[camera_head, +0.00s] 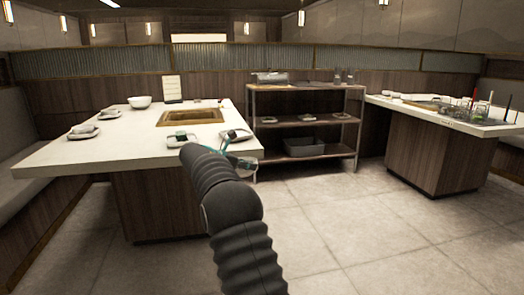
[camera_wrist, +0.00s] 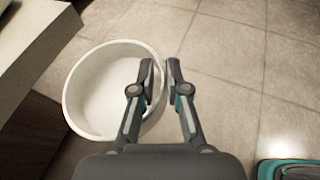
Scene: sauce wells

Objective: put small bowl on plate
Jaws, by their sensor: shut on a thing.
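A white small bowl (camera_wrist: 100,95) shows in the wrist view, with floor tiles beyond it. My gripper (camera_wrist: 161,72) has one finger on each side of the bowl's right rim and is shut on it.
The white table (camera_head: 60,157) has a brown inset (camera_head: 190,117), a larger white bowl (camera_head: 140,101) and small dishes with cloths (camera_head: 84,132) at the left. A shelf rack (camera_head: 302,155) stands behind, and another counter (camera_head: 440,112) is at the right. The floor between is clear.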

